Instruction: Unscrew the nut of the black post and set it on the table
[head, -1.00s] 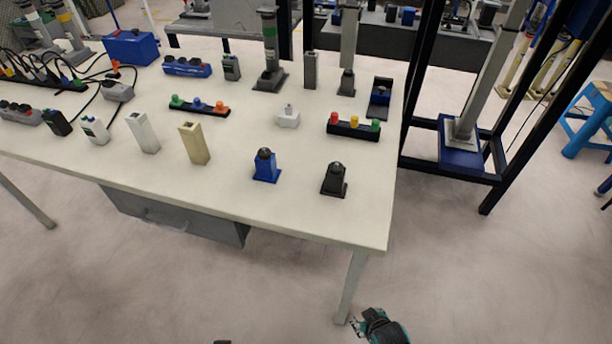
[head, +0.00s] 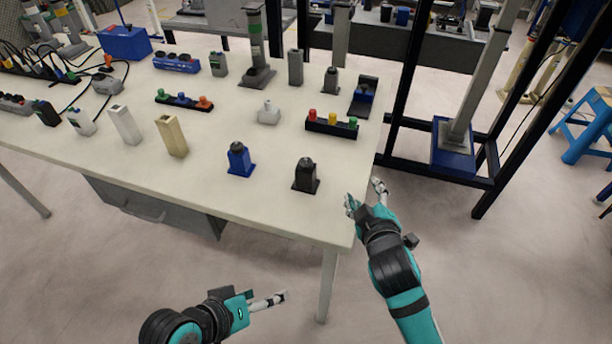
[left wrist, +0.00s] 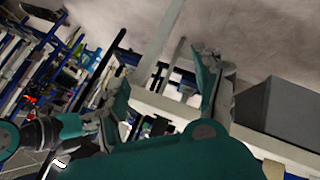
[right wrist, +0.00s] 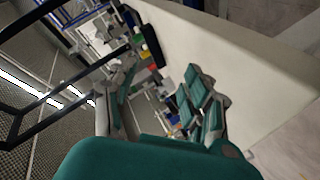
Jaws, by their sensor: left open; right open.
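The black post (head: 306,177) stands upright near the front right of the white table (head: 290,213). A dark rounded nut (head: 306,162) sits on its top. My right gripper (head: 366,193) is open and empty, just off the table's right edge, to the right of the black post. In the right wrist view its fingers (right wrist: 158,100) are spread along the table edge. My left gripper (head: 266,298) is open and empty, low in front of the table. Its spread fingers show in the left wrist view (left wrist: 158,92), below the tabletop; the post is not clear there.
A blue post (head: 240,160) stands left of the black post. Behind are a black strip with coloured knobs (head: 331,124) and a small white block (head: 268,113). A black frame (head: 390,100) rises beyond the right edge. The table between the posts and front edge is clear.

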